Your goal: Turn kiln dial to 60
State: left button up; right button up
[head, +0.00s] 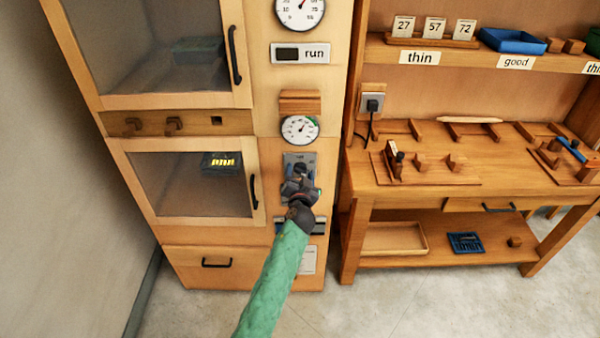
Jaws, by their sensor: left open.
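The kiln is a tall wooden cabinet (200,252) with two glazed doors at the left. On its right-hand panel is a grey plate (290,160) with small markings, where the dial appears to be. My left gripper (299,178) is open in front of this plate and hides much of it. I cannot tell whether the fingers touch the knob or what value it points to. A round gauge (300,129) with a needle and a green arc sits just above the plate. My right gripper is not in view.
A "run" label (314,53) and another gauge (300,10) are higher on the panel. A wooden workbench (440,205) with wooden fixtures stands close at the right. A socket with a plug (372,103) is between them. Open floor lies in front.

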pick_arm(q)
jog(key=shift+w, duration=0.15)
jog(key=c, duration=1)
